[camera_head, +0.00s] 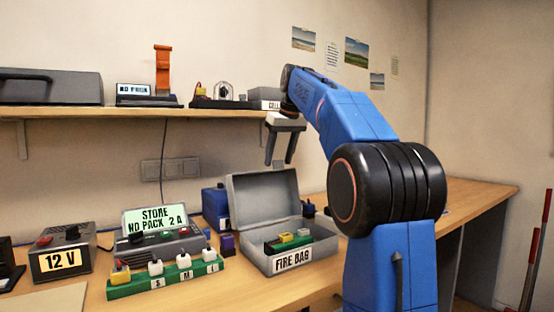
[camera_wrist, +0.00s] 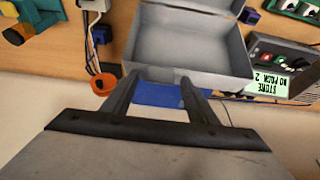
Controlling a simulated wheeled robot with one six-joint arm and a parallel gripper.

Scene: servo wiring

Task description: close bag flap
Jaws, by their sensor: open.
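The grey fire bag (camera_head: 295,257) is a box with a "FIRE BAG" label on its front, standing on the bench. Its flap (camera_head: 264,196) is a hinged grey lid, raised at the back.
A green rack (camera_head: 165,275) with several plugs, a charger with a "STORE NO PACK 2 A" sign (camera_head: 155,217) and a 12 V supply (camera_head: 62,260) stand left of the bag. A blue box (camera_head: 214,207) is left of the flap. A loaded shelf (camera_head: 130,112) runs above.

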